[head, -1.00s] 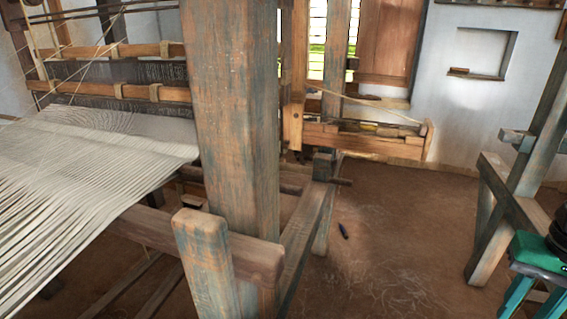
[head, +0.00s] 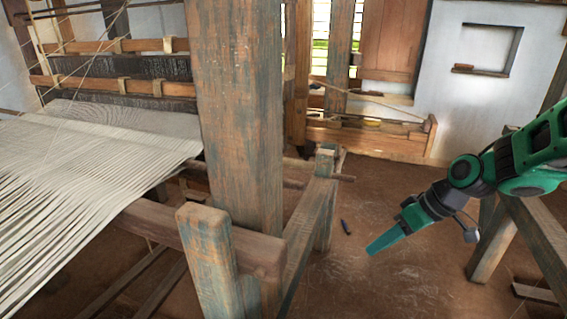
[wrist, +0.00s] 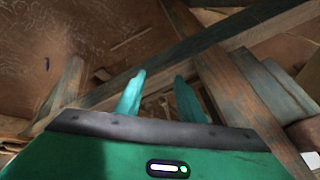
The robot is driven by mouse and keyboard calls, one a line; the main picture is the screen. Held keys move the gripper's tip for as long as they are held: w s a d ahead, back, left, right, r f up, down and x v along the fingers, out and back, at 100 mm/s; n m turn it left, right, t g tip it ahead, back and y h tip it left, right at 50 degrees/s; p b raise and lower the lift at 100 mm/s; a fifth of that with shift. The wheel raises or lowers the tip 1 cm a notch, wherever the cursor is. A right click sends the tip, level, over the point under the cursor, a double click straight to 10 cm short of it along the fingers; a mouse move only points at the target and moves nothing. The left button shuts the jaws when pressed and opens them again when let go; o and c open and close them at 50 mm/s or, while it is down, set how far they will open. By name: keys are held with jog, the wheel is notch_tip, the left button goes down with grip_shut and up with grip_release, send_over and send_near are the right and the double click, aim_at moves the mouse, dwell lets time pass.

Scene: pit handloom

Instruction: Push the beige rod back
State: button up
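My gripper (head: 385,240) hangs above the floor to the right of the loom in the head view, pointing down and left. In the wrist view its two teal fingers (wrist: 159,77) stand apart with nothing between them. A thin pale rod or cord (head: 375,103) slants over the long wooden box (head: 370,139) beyond the loom's corner. It may be the beige rod, but I cannot tell for certain. My gripper is well to the near side of it, not touching it. I cannot make out a beige rod for certain in the wrist view.
A thick loom post (head: 235,110) blocks part of the head view. A low side beam (head: 308,215) runs back from it. White warp (head: 90,150) lies left. A wooden frame (head: 490,240) stands right, close to my arm. A small dark object (head: 345,227) lies on open floor.

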jog(key=w+a+r+n+t+y, duration=0.1)
jog(key=w+a+r+n+y, duration=0.15)
jog(key=a, duration=0.25)
jog(key=w+a+r+n+y, duration=0.1)
jog(key=w+a+y, duration=0.25)
jog(key=a, duration=0.25)
jog(key=w+a+r+n+t+y, duration=0.25)
jog(key=w+r+y, duration=0.3)
jog(key=r, duration=0.55)
jog(key=shift+m, duration=0.3)
jog(key=x, duration=1.1)
jog(key=shift+s+a+f, duration=0.1)
jog(key=shift+s+a, duration=0.1)
jog(key=shift+s, duration=0.15)
